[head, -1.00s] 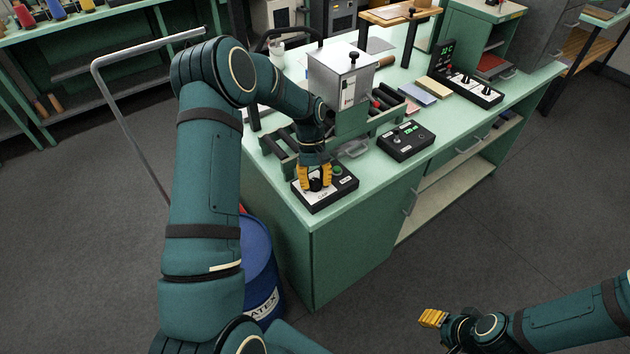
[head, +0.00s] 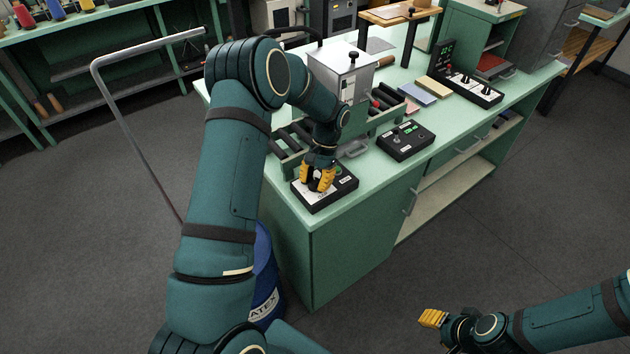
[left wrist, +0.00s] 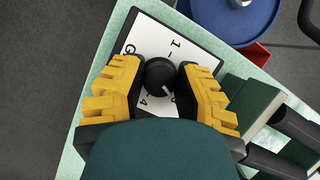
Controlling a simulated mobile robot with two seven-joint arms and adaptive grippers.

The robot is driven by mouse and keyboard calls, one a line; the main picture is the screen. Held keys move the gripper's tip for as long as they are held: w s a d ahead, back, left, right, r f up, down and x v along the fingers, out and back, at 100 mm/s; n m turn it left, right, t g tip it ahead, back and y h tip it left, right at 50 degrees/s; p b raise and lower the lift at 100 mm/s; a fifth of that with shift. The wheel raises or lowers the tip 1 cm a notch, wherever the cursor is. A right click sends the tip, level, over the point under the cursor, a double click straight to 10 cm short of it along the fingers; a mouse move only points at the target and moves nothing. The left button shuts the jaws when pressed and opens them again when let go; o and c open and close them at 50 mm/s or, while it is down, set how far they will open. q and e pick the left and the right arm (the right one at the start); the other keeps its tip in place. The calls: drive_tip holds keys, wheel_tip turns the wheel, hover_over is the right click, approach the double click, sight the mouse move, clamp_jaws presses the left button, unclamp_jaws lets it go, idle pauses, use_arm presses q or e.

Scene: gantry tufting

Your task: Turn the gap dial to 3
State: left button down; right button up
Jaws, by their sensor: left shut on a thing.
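The gap dial is a round black knob (left wrist: 160,74) with a short white pointer line, on a white plate (left wrist: 146,38) of a black control box (head: 325,205). In the left wrist view the plate shows a G, a 1 and a 4; other marks are hidden by my fingers. The pointer line lies toward the lower right of that picture; I cannot read which number it meets. My left gripper (head: 318,180), with yellow fingers, is shut on the knob, one finger on each side (left wrist: 158,84). My right gripper (head: 433,318) is away from the bench, low at the right; its opening is unclear.
A second black box with a green display (head: 405,141) stands to the right on the green bench (head: 350,225). A roller unit with a grey metal housing (head: 340,72) stands behind the dial box. A blue drum (head: 266,262) is on the floor by the bench's left end.

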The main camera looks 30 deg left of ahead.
use_arm(q)
drive_tip(key=shift+s+f+m, duration=0.15)
drive_tip(key=shift+f+m, duration=0.05)
drive_tip(key=shift+m, duration=0.4)
drive_tip(key=c, duration=0.6)
unclamp_jaws()
drive_tip(key=shift+r, duration=0.15)
drive_tip(key=v, duration=1.2)
drive_tip(key=shift+d, duration=0.2)
